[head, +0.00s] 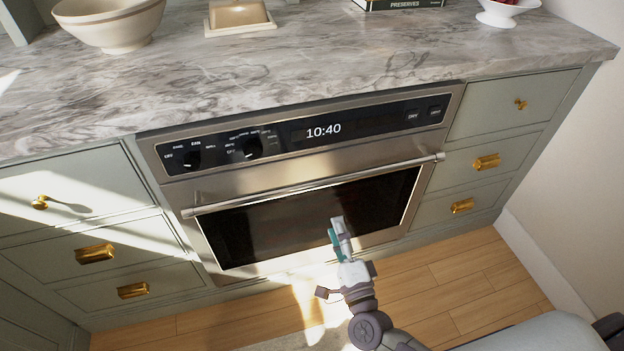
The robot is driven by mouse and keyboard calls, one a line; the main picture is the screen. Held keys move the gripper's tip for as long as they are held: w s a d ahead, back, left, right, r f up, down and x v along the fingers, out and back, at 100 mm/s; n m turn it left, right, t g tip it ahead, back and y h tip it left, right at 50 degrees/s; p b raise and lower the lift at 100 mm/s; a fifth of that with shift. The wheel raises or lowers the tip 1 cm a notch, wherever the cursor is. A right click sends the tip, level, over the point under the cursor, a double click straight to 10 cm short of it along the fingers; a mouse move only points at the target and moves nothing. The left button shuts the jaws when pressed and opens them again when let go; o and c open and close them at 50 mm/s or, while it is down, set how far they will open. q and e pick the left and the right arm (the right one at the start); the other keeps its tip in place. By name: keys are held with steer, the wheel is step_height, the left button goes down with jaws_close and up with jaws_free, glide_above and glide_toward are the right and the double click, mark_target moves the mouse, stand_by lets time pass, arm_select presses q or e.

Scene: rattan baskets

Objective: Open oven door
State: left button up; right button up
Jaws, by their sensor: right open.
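The oven (300,158) is built in under the counter, with a dark glass door (270,228) that is closed. A long steel handle bar (312,185) runs across the top of the door, and the panel above it shows 10:40. My right gripper (336,226) is in front of the lower right part of the door glass, below the handle and apart from it. It is open and I see nothing between its fingers. The gripper covers a small part of the glass and lower door frame. My left gripper is not in view.
Drawers with brass pulls (94,253) flank the oven on the left, and more drawers (486,162) on the right. The marble counter (300,62) holds a bowl (110,26), a square dish (238,18) and a book (398,4).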

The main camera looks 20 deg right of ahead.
mark_target(321, 184)
steer(key=w, duration=0.4)
steer(key=w+r, duration=0.1)
steer(key=w, duration=0.3)
steer(key=w+r, duration=0.1)
steer(key=w, duration=0.3)
steer(key=shift+w+a+r, duration=0.15)
steer(key=shift+w+r, duration=0.1)
steer(key=shift+w, duration=0.1)
jaws_close()
